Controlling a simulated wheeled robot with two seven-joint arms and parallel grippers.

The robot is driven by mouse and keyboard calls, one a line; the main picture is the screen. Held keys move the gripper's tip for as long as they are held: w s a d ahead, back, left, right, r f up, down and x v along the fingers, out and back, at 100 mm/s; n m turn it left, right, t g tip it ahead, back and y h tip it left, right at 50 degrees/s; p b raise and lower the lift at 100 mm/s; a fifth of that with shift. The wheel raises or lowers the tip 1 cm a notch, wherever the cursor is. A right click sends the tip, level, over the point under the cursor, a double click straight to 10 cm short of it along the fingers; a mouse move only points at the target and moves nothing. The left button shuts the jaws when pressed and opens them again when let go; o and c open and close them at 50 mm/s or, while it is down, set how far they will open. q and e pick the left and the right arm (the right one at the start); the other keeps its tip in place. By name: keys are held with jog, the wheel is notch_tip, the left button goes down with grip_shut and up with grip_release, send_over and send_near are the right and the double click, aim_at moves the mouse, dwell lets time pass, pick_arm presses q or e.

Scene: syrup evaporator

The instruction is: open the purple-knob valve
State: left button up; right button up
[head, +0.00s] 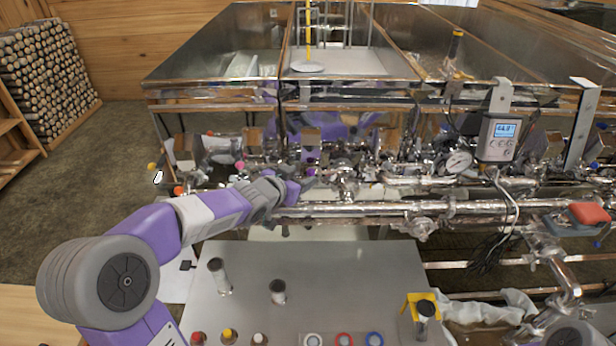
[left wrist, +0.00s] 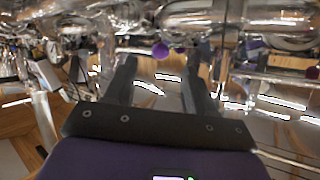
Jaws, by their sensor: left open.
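The purple knob (head: 311,171) sits low among the shiny pipes under the evaporator, right of my left gripper (head: 292,188) in the head view. The knob also shows as a round purple ball (left wrist: 160,50) in the left wrist view. There it lies just beyond the open fingers of my left gripper (left wrist: 160,75), about midway between them, with nothing held. The valve body behind the knob is hard to make out among the reflections. My right gripper is not in view.
Steel pipes (head: 450,207) run across in front of the valves. A pink knob (head: 239,166) is to the left. A pressure gauge (head: 459,162) and a digital meter (head: 498,136) are at right. A grey table (head: 330,275) with bottles stands below.

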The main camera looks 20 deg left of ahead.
aim_at(309, 174)
pick_arm(q)
jog(key=b+x, duration=0.1)
jog(key=x, duration=0.4)
jog(key=shift+f+b, duration=0.15)
jog(key=shift+b, duration=0.2)
jog(key=shift+s, duration=0.25)
jog(key=shift+w, duration=0.15)
jog(key=shift+c, duration=1.8)
grip_shut()
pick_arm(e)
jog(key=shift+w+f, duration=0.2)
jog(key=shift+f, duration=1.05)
